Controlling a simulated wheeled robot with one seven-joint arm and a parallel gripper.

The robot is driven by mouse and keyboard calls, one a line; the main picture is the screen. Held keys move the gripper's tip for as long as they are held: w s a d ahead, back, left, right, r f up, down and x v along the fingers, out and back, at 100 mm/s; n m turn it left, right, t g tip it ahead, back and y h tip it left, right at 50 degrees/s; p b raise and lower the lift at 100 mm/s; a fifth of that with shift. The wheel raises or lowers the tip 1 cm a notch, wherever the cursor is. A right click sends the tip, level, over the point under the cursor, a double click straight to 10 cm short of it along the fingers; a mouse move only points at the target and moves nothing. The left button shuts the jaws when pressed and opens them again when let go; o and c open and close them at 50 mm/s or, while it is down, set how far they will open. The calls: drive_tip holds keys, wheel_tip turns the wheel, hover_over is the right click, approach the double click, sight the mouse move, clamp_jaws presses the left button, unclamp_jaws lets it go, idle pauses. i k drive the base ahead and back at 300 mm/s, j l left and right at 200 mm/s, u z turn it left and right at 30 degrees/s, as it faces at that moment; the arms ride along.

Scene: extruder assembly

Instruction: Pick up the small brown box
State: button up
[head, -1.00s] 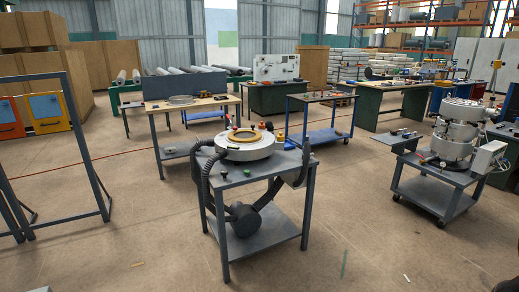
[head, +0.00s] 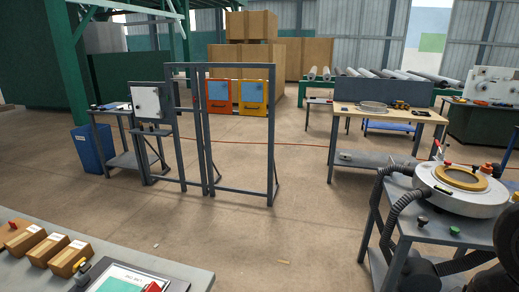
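Three small brown boxes with white labels lie side by side at the left end of a grey table (head: 190,270) in the lower left of the head view. The nearest to the picture edge (head: 14,231) is partly cut off and has a red piece on top. The middle one (head: 46,249) and the right one (head: 69,261) show more fully. I cannot tell which of them the task means. My gripper is not in view.
A tablet or panel and a red object (head: 153,287) lie on the same table. A grey frame (head: 237,190) stands beyond it. A round machine on a cart (head: 465,205) stands at the right. Open floor (head: 300,250) lies between.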

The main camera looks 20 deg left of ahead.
sight(18, 244)
drive_tip(key=i+u, duration=0.3)
drive_tip(key=u, duration=0.15)
drive_tip(key=i+u, duration=0.45)
drive_tip(key=i+l+u, duration=0.2)
drive_tip(key=u, duration=0.25)
drive_tip(key=i+l+u, duration=0.25)
drive_tip(key=u, duration=0.2)
drive_tip(key=i+l+u, duration=0.2)
drive_tip(key=u, duration=0.2)
drive_tip(key=i+l+u, duration=0.25)
drive_tip(key=u, duration=0.2)
drive_tip(key=i+l+u, duration=0.15)
drive_tip(key=l+u, duration=0.25)
